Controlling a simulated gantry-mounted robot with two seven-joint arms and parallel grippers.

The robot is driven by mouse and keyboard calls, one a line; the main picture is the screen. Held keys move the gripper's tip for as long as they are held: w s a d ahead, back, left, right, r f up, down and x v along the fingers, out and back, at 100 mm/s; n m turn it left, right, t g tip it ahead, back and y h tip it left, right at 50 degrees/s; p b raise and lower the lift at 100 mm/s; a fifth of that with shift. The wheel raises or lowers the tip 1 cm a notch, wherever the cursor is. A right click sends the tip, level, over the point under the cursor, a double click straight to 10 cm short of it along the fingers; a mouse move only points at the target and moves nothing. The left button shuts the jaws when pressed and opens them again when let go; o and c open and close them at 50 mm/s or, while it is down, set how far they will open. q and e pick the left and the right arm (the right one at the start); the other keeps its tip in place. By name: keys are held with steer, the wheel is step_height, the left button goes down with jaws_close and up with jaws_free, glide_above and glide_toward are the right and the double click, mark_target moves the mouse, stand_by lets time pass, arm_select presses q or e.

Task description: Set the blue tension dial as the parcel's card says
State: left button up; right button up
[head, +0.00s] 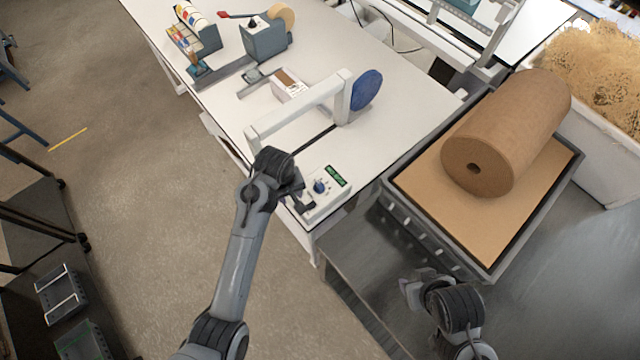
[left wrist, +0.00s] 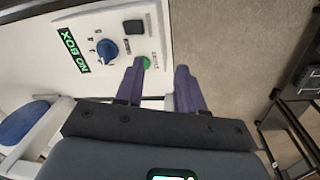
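The blue tension dial (head: 320,186) is on the white control panel at the table's front corner. In the left wrist view the dial (left wrist: 107,48) has small marks around it, too small to read surely. My left gripper (left wrist: 163,72) is open and empty over the panel's edge, apart from the dial. One fingertip is near the green button (left wrist: 146,62). In the head view my left gripper (head: 298,196) partly covers the panel. My right gripper (head: 412,288) hangs over the grey bench, its opening unclear. A small box with a pale face (head: 288,84) may be the parcel; no card is readable.
A white arch (head: 300,105) with a blue reel (head: 367,90) stands behind. A brown paper roll (head: 508,130) lies in a tray at right. Tape dispensers are at the back.

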arm_select(q)
step_height(320, 180, up, 4)
steer(key=n+b, duration=0.2)
glide_above(318, 184)
steer(key=shift+g+y, duration=0.4)
step_height(318, 184, down, 10)
steer(key=shift+f, duration=0.1)
jaws_close()
